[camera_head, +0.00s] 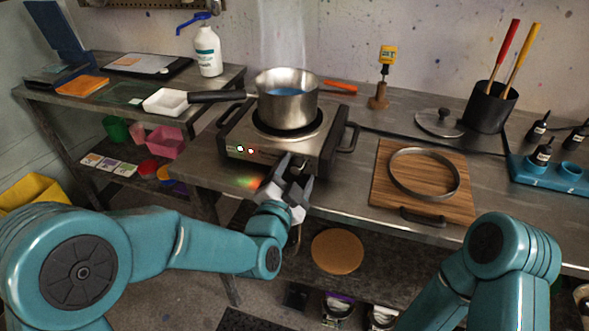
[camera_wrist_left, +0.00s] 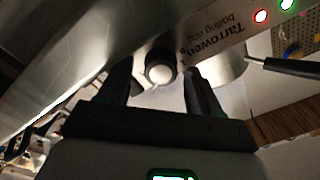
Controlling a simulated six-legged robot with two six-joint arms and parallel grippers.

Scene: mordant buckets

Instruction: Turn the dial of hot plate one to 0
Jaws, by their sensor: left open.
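The hot plate (camera_head: 232,148) is a steel box with a dark ring on top and small lit lamps on its front panel. In the left wrist view its panel (camera_wrist_left: 215,45) reads "Tarrowen boiling ring", with one red and one green lamp. The dial (camera_wrist_left: 160,70), a round knob with a pale face, sits between the fingers of my left gripper (camera_wrist_left: 158,88). The fingers are open with a gap on each side of it. In the head view my left gripper (camera_head: 297,173) is at the panel's right part and hides the dial. My right gripper is out of view.
A steel pot (camera_head: 300,108) with blue liquid stands on the ring, steaming; its dark handle points left over a white tray (camera_head: 165,102). A wooden board (camera_head: 378,190) with a metal hoop lies right of the hot plate. Bare bench lies between them.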

